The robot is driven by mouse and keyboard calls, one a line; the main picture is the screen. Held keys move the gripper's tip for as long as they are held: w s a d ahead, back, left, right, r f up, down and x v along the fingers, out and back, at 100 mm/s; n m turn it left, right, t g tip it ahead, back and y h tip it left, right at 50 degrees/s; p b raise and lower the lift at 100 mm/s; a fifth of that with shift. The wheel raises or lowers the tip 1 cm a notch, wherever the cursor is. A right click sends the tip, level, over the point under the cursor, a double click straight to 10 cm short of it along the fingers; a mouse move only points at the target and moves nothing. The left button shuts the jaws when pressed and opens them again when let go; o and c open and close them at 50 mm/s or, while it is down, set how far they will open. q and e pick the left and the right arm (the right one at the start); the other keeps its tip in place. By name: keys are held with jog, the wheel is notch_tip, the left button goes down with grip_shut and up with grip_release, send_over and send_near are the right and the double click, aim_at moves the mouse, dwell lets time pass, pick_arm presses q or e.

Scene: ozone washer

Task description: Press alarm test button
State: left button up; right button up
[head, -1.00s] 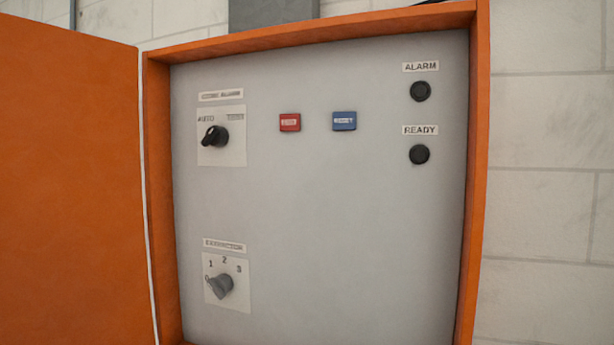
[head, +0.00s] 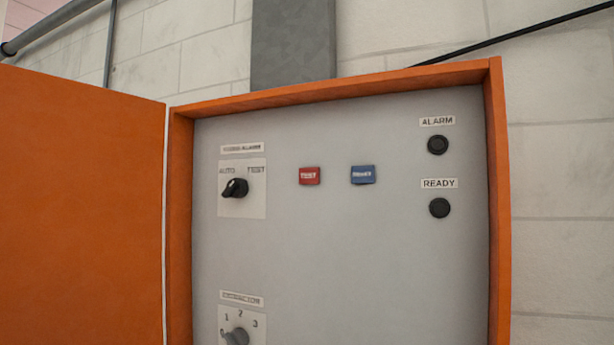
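A red button (head: 309,176) with a white label that reads TEST sits on the grey panel (head: 350,265), in its upper middle part. A blue button (head: 362,175) is to its right, with a label too small to read surely. A black knob (head: 235,188) on a white plate marked AUTO and TEST is to the left; its pointer end faces lower left. The dark round ALARM lamp (head: 438,145) and READY lamp (head: 439,208) are at the right, both unlit. Neither of my grippers shows in the head view.
The panel is inside an orange cabinet (head: 499,210), whose orange door (head: 80,205) stands open at the left. A grey extractor knob (head: 236,337) is cut by the bottom edge. A grey duct (head: 293,45) and pale block wall (head: 562,190) are behind.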

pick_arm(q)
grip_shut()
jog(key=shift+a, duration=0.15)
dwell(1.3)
